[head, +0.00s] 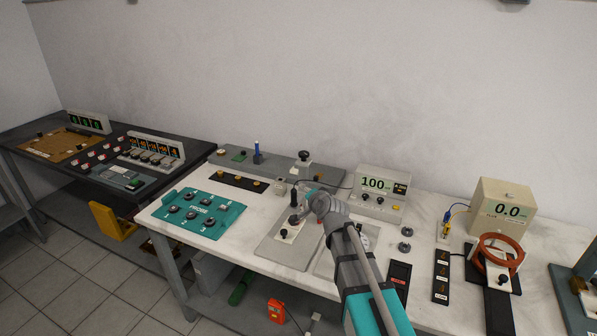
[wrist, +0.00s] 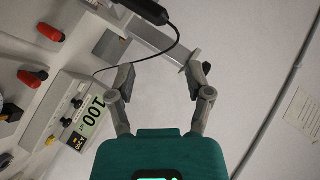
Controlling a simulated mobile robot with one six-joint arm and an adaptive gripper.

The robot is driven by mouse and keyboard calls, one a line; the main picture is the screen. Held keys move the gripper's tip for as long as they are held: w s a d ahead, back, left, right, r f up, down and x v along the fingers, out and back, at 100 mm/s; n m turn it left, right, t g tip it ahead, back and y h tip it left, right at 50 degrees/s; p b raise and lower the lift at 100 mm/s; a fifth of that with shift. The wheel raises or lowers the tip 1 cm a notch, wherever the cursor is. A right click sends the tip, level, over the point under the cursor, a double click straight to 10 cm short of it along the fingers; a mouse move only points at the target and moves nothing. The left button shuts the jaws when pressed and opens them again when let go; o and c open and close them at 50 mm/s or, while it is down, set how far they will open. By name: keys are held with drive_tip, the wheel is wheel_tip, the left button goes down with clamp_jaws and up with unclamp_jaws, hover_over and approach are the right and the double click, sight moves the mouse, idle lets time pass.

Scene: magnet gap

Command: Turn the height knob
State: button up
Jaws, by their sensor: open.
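No label marks the height knob clearly, so I cannot tell for sure which knob it is. A black knob (head: 304,155) tops a pale post at the back of the bench, beyond my gripper. A small black knob (head: 284,232) sits on the pale plate of the grey stand in front. My gripper (head: 309,200) is over this stand, and my wrist hides part of it. In the wrist view my gripper (wrist: 160,75) is open with nothing between the fingers. A grey bar and a black probe (wrist: 146,10) with a cable lie beyond the fingertips.
A meter reading 100 (head: 376,184) stands behind and right of my gripper; it also shows in the wrist view (wrist: 92,116). A teal panel with knobs (head: 230,212) lies to the left. A 0.0 meter (head: 506,208) and an orange coil (head: 482,262) are at the right.

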drive_tip(key=s+d+f+n+g+h, duration=0.2)
drive_tip(key=s+d+f+g, duration=0.2)
drive_tip(key=s+d, duration=0.2)
drive_tip(key=s+d+f+n+g+h, duration=0.1)
drive_tip(key=s+d+f+n+g, duration=0.2)
drive_tip(key=s+d, duration=0.4)
drive_tip(key=s+d+f+n+g+h, duration=0.2)
drive_tip(key=s+d+f+g, duration=0.3)
drive_tip(key=s, duration=0.8)
drive_tip(key=shift+d+g+h, duration=0.3)
drive_tip(key=shift+d, duration=0.6)
drive_tip(key=shift+c, duration=0.6)
drive_tip(key=shift+a, duration=0.15)
